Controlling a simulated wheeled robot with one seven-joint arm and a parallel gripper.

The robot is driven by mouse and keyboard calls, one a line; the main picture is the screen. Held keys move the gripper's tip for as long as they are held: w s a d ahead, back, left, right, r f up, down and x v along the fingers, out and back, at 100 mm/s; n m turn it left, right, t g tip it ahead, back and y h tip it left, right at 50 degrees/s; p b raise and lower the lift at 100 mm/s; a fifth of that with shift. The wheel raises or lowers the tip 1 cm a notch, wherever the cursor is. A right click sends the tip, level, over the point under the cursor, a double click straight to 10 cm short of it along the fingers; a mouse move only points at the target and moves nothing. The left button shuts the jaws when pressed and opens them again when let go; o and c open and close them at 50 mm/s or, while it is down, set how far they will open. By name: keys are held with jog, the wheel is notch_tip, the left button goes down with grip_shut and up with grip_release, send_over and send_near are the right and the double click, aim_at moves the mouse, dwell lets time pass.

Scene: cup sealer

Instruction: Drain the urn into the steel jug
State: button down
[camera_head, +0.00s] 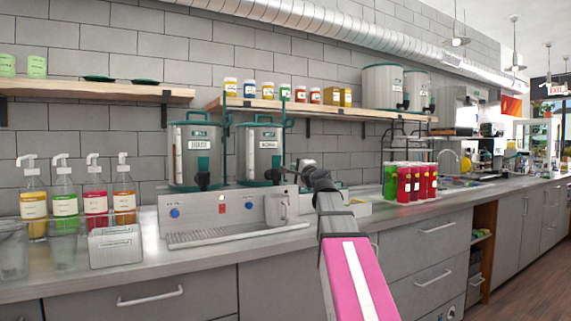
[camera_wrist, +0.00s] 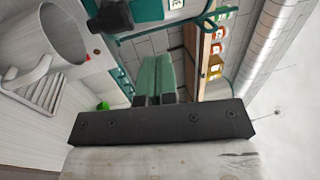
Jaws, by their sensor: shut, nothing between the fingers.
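Two steel urns with green trim stand side by side on the back of the counter, a left urn (camera_head: 190,140) and a right urn (camera_head: 258,137). Each has a black tap low on its front. The steel jug (camera_head: 278,210) stands upright below the right urn, at the right end of the drip tray unit; it also shows in the wrist view (camera_wrist: 58,28), its mouth open. My gripper (camera_head: 298,164) is shut and empty, just right of the right urn's lower front. In the wrist view my gripper (camera_wrist: 154,99) is near an urn's black tap (camera_wrist: 110,17).
The drip tray unit (camera_head: 220,236) has blue knobs. Pump bottles (camera_head: 65,203) and a clear bin (camera_head: 115,245) stand to its left. Red and green cups (camera_head: 404,184) stand to the right. A shelf (camera_head: 330,111) with jars hangs above.

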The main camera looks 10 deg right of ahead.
aim_at(277, 156)
jog(key=x, duration=1.3)
jog(key=shift+w+r, duration=0.1)
jog(key=shift+w, duration=0.3)
jog(key=shift+w+a+r+g, duration=0.15)
jog(key=shift+w+r+g, duration=0.1)
jog(key=shift+g, duration=0.35)
jog(key=shift+w+a+r+g+h, duration=0.1)
jog(key=shift+w+r+g+h, duration=0.2)
jog(key=shift+g+h, duration=0.35)
jog(key=shift+w+a+r+g+h, duration=0.15)
jog(key=shift+w+g, duration=0.15)
jog(key=shift+g, duration=0.35)
jog(key=shift+w+r+g+h, duration=0.1)
jog(key=shift+w+g, duration=0.15)
jog(key=shift+g, duration=0.35)
jog(key=shift+s+f, duration=0.1)
jog(key=shift+f, duration=0.05)
dwell(3.7)
